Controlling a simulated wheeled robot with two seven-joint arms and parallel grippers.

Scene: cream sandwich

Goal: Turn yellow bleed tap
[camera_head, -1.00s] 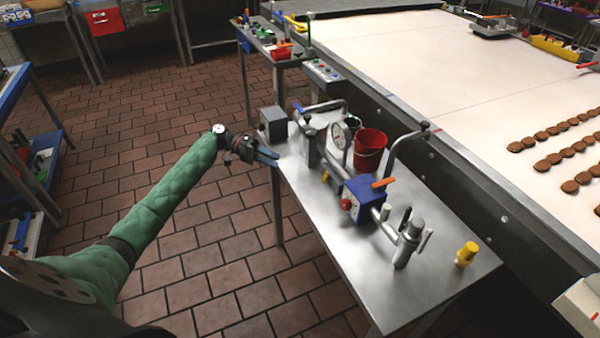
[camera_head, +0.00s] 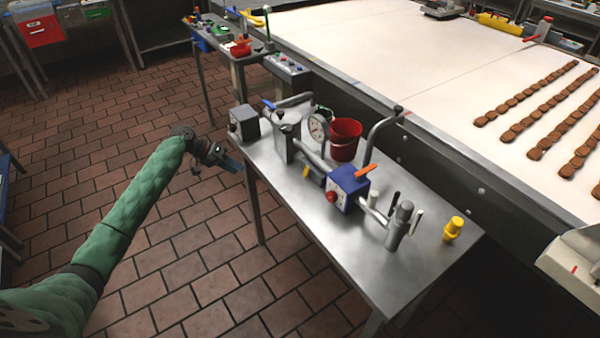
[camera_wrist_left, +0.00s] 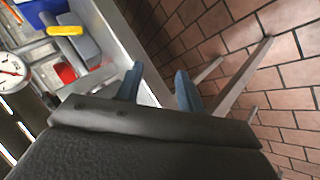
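A small yellow tap handle (camera_head: 306,171) sits low on the pipework on the steel table, in front of the gauge and left of the blue box. In the left wrist view the yellow handle (camera_wrist_left: 65,30) shows at the upper left. My left gripper (camera_head: 230,164) is beside the table's left edge, left of the tap and apart from it. Its two blue fingers (camera_wrist_left: 160,90) stand apart with nothing between them. My right gripper is in neither view.
The steel table (camera_head: 345,260) carries a round gauge (camera_head: 318,128), a red bucket (camera_head: 345,138), a blue box (camera_head: 347,187) with a red knob and orange lever, a grey box (camera_head: 244,122) and a yellow bottle-like object (camera_head: 453,228). The tiled floor left of it is clear.

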